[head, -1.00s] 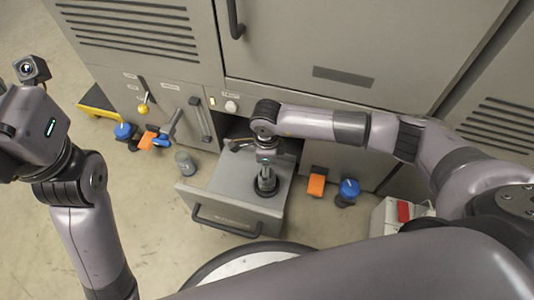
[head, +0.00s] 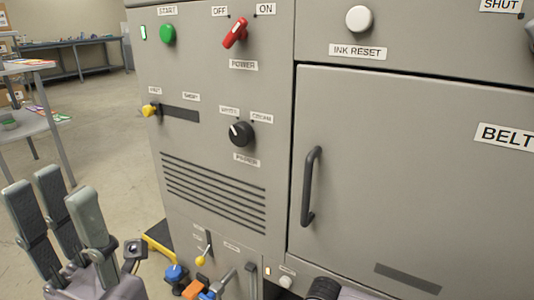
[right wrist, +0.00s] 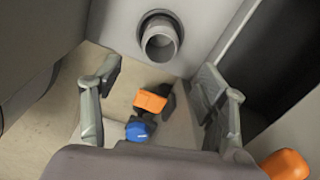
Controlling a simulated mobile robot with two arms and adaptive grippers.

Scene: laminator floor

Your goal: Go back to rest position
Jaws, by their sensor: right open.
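My left gripper (head: 68,205) stands at the lower left of the head view. Its dark fingers point up, apart, with nothing between them. My right gripper (right wrist: 160,75) shows in the right wrist view with its two fingers spread wide and empty. A grey hollow cylinder (right wrist: 160,44) in a dark ring lies ahead, beyond the fingertips and not gripped. In the head view only a dark piece of my right arm shows at the bottom edge; the right gripper is out of that view.
The grey machine (head: 340,150) fills the head view, with a red power switch (head: 235,33), black knob (head: 241,133) and door handle (head: 311,187). Orange (right wrist: 150,102) and blue (right wrist: 139,129) parts lie below my right gripper.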

